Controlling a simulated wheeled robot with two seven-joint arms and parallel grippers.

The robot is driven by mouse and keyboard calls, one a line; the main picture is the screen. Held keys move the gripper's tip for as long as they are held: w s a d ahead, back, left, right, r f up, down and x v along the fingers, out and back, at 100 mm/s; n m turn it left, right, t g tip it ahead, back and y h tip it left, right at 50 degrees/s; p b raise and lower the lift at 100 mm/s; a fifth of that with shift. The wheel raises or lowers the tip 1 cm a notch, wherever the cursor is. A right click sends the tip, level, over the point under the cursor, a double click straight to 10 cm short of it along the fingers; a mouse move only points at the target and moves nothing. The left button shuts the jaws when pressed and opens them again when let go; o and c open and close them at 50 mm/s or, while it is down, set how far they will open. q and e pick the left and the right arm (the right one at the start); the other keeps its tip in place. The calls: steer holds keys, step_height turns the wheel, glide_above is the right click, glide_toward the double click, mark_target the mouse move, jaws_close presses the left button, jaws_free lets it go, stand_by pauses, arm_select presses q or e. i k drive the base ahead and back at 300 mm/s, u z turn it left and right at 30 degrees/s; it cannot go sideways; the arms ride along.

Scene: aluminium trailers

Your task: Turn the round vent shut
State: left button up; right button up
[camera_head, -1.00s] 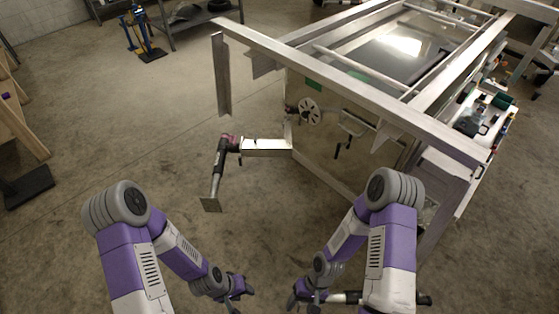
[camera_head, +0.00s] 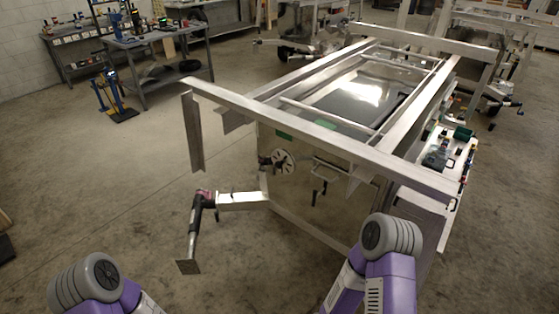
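The round vent (camera_head: 283,161) is a pale disc with dark slots on the near end panel of the aluminium trailer (camera_head: 300,125). It sits above and behind the trailer's hitch arm. At this size I cannot tell how far its slots are open. A dark fitting shows at its left edge. My two purple and grey arms come in at the bottom, well short of the vent. Both grippers are below the picture's edge and out of sight.
The white hitch arm (camera_head: 242,201) and the jack (camera_head: 194,230) with its foot plate stick out in front of the trailer. A dark handle (camera_head: 319,192) is right of the vent. A workbench (camera_head: 160,40) stands at the back left.

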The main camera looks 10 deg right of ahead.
mark_target(283, 162)
steer(key=k, duration=0.5)
steer(key=u, duration=1.1)
steer(key=i, duration=1.25)
steer(key=z, duration=0.7)
steer(key=i, duration=0.45)
steer(key=z, duration=0.4)
